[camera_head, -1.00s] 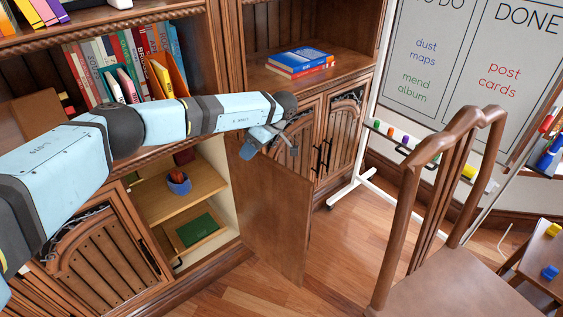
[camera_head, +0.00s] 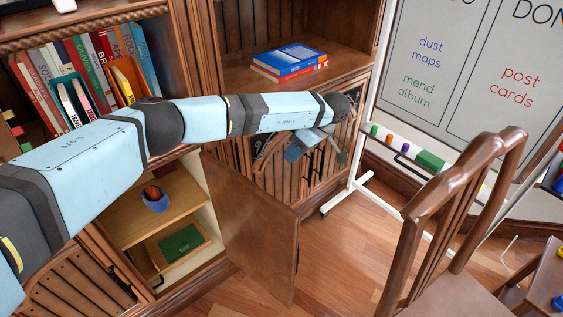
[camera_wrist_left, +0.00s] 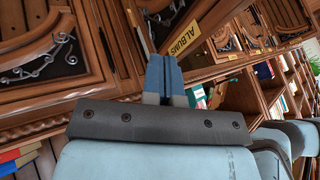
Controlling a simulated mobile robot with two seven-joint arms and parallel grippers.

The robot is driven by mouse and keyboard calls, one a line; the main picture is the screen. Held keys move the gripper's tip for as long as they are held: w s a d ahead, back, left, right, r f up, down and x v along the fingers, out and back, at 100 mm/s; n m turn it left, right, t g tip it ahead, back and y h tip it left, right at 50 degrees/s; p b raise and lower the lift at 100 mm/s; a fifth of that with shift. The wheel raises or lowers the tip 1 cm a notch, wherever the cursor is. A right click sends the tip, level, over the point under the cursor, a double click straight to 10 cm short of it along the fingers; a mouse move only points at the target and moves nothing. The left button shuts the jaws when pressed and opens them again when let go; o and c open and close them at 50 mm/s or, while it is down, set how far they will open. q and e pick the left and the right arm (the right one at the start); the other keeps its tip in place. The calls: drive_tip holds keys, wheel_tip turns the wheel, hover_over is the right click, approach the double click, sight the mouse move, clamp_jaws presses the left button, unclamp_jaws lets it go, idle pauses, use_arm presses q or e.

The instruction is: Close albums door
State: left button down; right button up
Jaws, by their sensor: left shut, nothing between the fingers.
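The albums door (camera_head: 262,238) is a brown wooden door standing wide open from the lower cabinet, its plain inner face toward me in the head view. The cabinet interior (camera_head: 172,205) shows to its left. My left gripper (camera_head: 318,150) is shut and empty, above and to the right of the door's top edge, near the neighbouring closed doors. My right gripper is out of view.
A blue cup (camera_head: 155,200) and a green item (camera_head: 181,243) are inside the cabinet. A wooden chair (camera_head: 455,240) stands at the right, before a whiteboard (camera_head: 455,75). Books (camera_head: 290,62) lie on the counter. Wooden floor (camera_head: 345,260) is clear between door and chair.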

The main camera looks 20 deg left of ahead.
use_arm(q)
drive_tip(key=s+a+f, duration=0.6)
drive_tip(key=f, duration=0.1)
drive_tip(key=shift+s+a, duration=0.2)
drive_tip(key=shift+s, duration=0.05)
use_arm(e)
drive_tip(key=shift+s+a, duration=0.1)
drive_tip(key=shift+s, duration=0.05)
